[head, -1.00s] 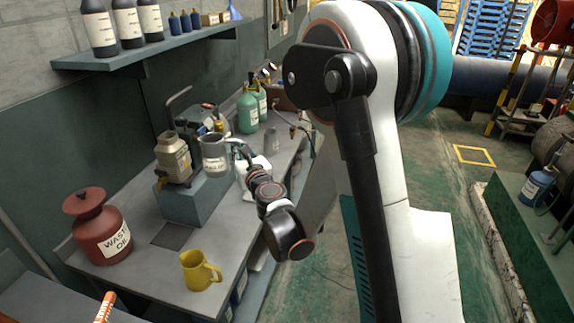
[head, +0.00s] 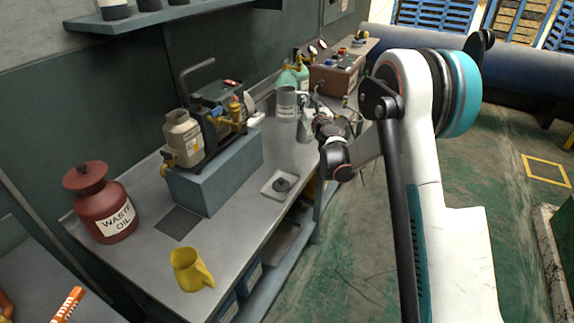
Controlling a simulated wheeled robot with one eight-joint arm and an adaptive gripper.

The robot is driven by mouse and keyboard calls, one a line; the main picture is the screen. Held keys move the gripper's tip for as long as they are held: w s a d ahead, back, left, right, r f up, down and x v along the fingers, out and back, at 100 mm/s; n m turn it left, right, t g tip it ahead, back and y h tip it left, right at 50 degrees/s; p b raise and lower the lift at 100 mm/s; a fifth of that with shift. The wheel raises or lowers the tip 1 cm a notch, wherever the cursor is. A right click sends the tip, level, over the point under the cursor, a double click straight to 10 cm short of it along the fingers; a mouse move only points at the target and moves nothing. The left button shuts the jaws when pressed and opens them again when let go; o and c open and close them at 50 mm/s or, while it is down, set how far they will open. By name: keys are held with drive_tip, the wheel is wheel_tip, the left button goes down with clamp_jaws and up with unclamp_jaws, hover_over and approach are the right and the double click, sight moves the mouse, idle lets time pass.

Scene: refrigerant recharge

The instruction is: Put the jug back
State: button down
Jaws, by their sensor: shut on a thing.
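A grey metal jug (head: 287,104) with a pale label is held upright over the far part of the workbench (head: 240,225). My gripper (head: 305,106) is at its right side and shut on it, seemingly at the handle; the fingers are small and partly hidden by my wrist. I cannot tell whether the jug's base touches the bench. A yellow jug (head: 187,268) stands apart on the near end of the bench.
A vacuum pump (head: 215,118) stands on a blue-grey block (head: 222,182) left of the jug. Green bottles (head: 292,76) and a brown box (head: 336,74) are behind. A white tray (head: 279,184) holds a dark piece. A red waste-oil can (head: 104,205) is at left.

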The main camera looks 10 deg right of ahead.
drive_tip(key=f+b, duration=0.2)
drive_tip(key=f, duration=0.4)
drive_tip(key=f+b, duration=0.2)
drive_tip(key=f, duration=0.5)
drive_tip(key=f+b, duration=0.3)
drive_tip(key=f, duration=0.4)
drive_tip(key=shift+w+f, duration=0.15)
drive_tip(key=shift+w, duration=0.25)
drive_tip(key=c, duration=2.2)
unclamp_jaws()
drive_tip(key=o, duration=0.5)
drive_tip(key=shift+s, duration=0.1)
